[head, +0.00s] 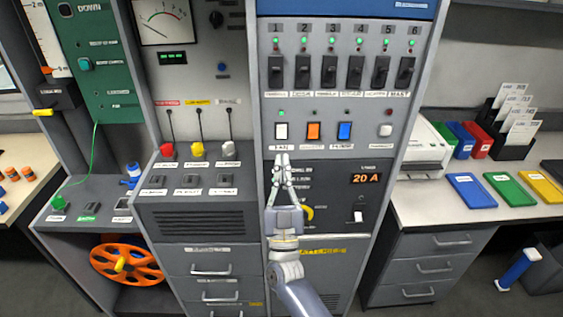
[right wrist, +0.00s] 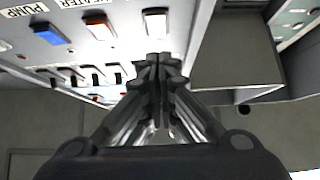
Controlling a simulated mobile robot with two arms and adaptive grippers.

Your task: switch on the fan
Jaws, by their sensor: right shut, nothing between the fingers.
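The fan switch (head: 282,131) is a white rocker on the grey panel, with a FAN label (head: 281,147) below it and a small green lamp (head: 282,114) above it. My right gripper (head: 282,157) is shut and empty, with its fingertips just below the switch and label in the head view. In the right wrist view the white switch (right wrist: 155,22) shows beyond the closed fingertips (right wrist: 157,65). A gap seems to show there, but whether the fingers touch the panel is hard to tell. My left gripper is not in view.
An orange rocker (head: 314,131) and a blue rocker (head: 344,131) sit right of the fan switch. Several black breakers (head: 329,71) are above. A 20 A display (head: 366,179) is lower right. Coloured levers (head: 199,150) stick out at the left.

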